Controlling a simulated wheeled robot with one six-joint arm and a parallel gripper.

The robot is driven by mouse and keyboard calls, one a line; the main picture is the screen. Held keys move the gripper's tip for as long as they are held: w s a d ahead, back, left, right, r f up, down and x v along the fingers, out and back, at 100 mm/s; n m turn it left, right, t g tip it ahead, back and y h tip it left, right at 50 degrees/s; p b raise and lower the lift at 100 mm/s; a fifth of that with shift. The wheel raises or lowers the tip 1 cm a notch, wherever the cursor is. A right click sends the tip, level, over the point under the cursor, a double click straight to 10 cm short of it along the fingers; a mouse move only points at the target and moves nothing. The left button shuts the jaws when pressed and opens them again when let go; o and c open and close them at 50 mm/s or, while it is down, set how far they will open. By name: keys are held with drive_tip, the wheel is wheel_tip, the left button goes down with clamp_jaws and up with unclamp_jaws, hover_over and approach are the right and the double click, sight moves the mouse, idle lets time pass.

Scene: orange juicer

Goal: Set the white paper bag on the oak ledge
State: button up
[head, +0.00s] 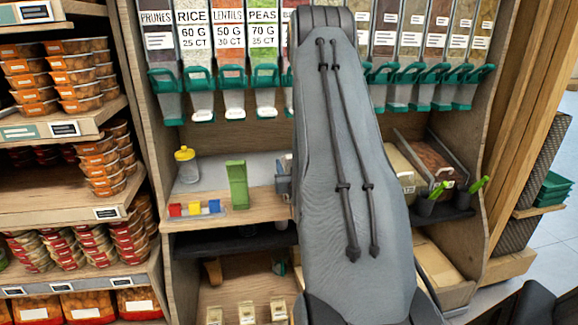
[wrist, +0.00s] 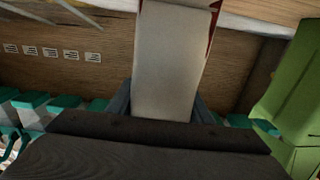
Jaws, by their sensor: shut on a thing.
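A pale, white bag-like thing (wrist: 172,60) with a red edge stands between the fingers of my gripper (wrist: 163,108) in the wrist view, and the gripper is shut on it. In the head view my grey arm hides the bag and most of the gripper; a small dark grey part (head: 283,186) shows at the arm's left edge. The oak ledge (head: 250,211) is in the middle of the head view, left of my arm, and its right part is hidden. I cannot tell whether the bag touches the ledge.
A green upright holder (head: 237,184) stands on the ledge, and a green thing shows close at right in the wrist view (wrist: 290,100). Red, yellow and blue blocks (head: 195,208) sit at the ledge's front left. A yellow-topped bottle (head: 187,165) stands behind. Teal-handled dispensers (head: 232,90) hang above.

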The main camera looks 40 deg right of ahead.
drive_tip(key=o, duration=1.6)
drive_tip(key=v, duration=1.2)
drive_tip(key=shift+s+r+b, duration=0.1)
drive_tip(key=shift+b, duration=0.3)
drive_tip(key=shift+d, duration=0.1)
